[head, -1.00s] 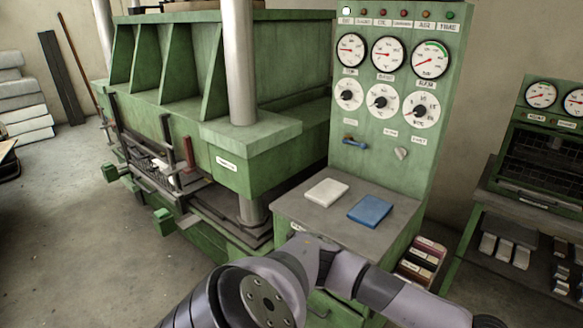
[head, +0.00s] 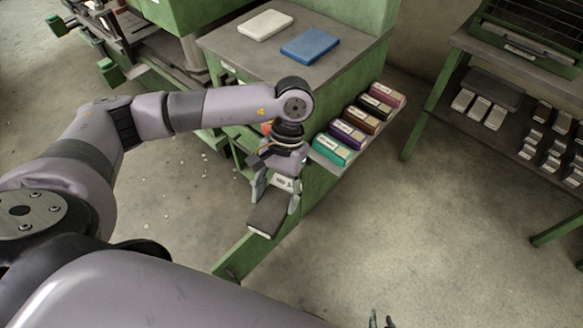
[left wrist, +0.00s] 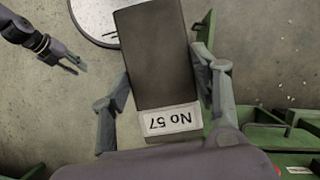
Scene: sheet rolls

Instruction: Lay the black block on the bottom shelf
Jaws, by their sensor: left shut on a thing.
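The black block (head: 267,217) is dark with a white label at one end. It hangs in my left gripper (head: 276,191), in the air beside the green cabinet. In the left wrist view the block (left wrist: 153,60) lies between the two fingers of my left gripper (left wrist: 160,100), and its label reads "No 57". My right gripper (head: 380,320) is empty and open at the bottom edge of the head view; it also shows in the left wrist view (left wrist: 74,63). A low shelf (head: 492,82) under the right-hand bench holds several metal blocks.
Several coloured boxes (head: 352,128) stand in a row on a ledge at the cabinet's side, close to my left gripper. A white slab (head: 265,25) and a blue slab (head: 310,45) lie on the cabinet top. The floor (head: 420,230) at right is clear.

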